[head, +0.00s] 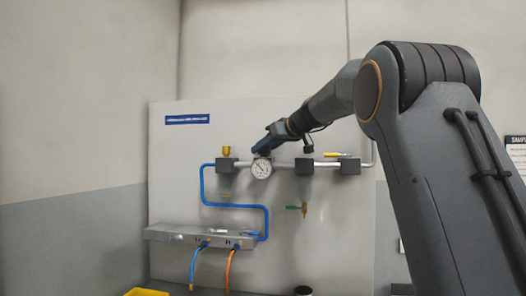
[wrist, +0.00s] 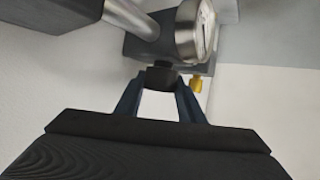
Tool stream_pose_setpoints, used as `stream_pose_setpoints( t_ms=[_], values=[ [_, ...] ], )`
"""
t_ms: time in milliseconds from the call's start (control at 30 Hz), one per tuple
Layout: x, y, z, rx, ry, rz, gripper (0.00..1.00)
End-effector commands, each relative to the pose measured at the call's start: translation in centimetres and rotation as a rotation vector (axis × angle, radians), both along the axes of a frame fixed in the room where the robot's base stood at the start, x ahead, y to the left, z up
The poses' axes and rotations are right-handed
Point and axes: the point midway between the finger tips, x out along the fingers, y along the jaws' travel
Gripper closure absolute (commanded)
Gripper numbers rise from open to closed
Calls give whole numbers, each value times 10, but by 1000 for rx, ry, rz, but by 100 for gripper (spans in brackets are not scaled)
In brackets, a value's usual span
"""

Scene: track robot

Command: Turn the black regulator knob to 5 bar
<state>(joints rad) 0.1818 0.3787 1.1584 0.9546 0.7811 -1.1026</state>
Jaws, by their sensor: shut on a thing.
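The black regulator knob (wrist: 161,76) sits between the two blue fingers of my gripper (wrist: 160,86) in the wrist view. My gripper is shut on it, with a finger against each side. In the head view my gripper (head: 264,149) comes in from the upper right, just above the round pressure gauge (head: 261,168), and hides the knob there. The gauge also shows edge-on in the wrist view (wrist: 196,30), beside the knob. Its white dial faces the head camera, but its numbers are too small to read.
A metal pipe (head: 283,165) with dark blocks runs across the pale panel (head: 345,230). Another black knob (head: 308,143) and a yellow-handled valve (head: 337,154) stand to the right, a brass fitting (head: 226,151) to the left. Blue tubing (head: 235,205) leads to a grey shelf (head: 170,236).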

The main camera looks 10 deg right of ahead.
Motion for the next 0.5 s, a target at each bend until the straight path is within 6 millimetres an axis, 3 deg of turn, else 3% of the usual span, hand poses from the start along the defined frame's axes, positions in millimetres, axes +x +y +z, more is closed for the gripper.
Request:
stream_pose_setpoints(
  t_ms=[500],
  values=[
    [-1, 0, 3, -2, -1, -247, 87]
  ],
)
